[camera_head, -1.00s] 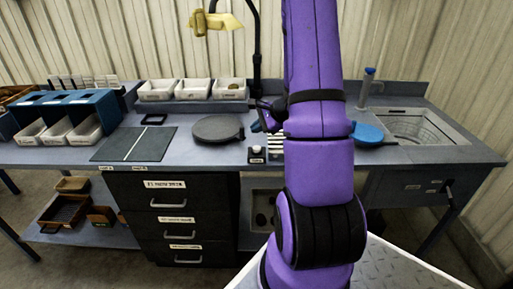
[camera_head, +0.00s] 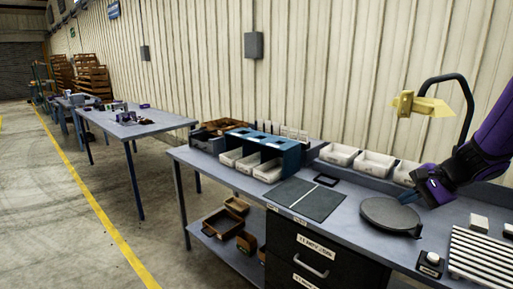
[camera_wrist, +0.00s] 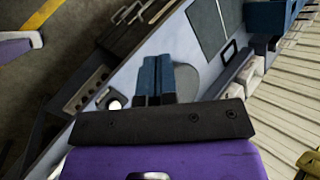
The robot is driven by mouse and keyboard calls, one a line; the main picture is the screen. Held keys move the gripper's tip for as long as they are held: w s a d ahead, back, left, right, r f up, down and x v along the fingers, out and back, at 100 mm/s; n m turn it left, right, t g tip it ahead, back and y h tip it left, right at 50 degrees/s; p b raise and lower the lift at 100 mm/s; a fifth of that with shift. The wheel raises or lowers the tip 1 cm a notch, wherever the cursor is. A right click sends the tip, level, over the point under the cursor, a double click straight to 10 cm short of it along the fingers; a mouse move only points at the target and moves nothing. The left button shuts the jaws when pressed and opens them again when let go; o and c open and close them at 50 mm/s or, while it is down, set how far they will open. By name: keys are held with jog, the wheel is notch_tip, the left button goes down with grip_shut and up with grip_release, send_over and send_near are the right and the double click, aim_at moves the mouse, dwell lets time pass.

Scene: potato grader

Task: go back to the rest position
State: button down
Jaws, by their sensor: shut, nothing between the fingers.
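My gripper (camera_head: 416,193) shows at the right of the head view, at the end of my purple arm. It is above the bench, over the right side of the round dark plate (camera_head: 390,214). In the wrist view its two blue fingers (camera_wrist: 165,82) lie side by side with nothing between them, so it is shut and empty. The bench top and a drawer front lie beyond the fingers there.
The workbench (camera_head: 352,225) carries a blue rack (camera_head: 290,155), white bins (camera_head: 374,163), a dark mat (camera_head: 318,203) and a ribbed grate (camera_head: 485,252). A yellow lamp (camera_head: 425,106) hangs above. Open floor with a yellow line (camera_head: 110,232) lies left.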

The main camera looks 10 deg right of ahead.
jog(key=s+a+r+n+h, duration=0.5)
jog(key=s+a+r+n, duration=0.8)
jog(key=s, duration=0.5)
jog(key=shift+a+r+n+g+h, duration=0.3)
jog(key=shift+a+r+n, duration=0.15)
jog(key=shift+a, duration=0.4)
jog(key=shift+s, duration=0.1)
